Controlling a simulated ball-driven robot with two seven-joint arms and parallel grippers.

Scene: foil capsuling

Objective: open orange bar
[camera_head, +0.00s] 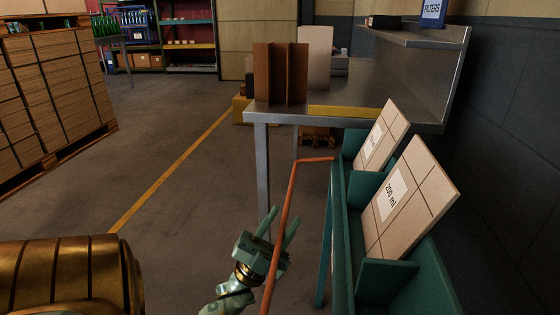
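The orange bar (290,195) is a thin rod at the front of the green rack (341,240). It bends near the rack's far end and runs toward me down to the bottom edge of the picture. My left gripper (280,215) is at the bar, with its two pale green fingers spread and pointing up and away. In the picture the bar passes between the fingers, and part of it covers the gripper's body. I cannot tell whether the fingers touch it. My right gripper is not in view.
Tilted cardboard packs, one labelled 200 ml (420,190), stand in the green rack. A metal table (285,116) with brown dividers (280,75) stands beyond. Stacked boxes (55,100) are at the left. The floor (190,190) left of the bar is clear.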

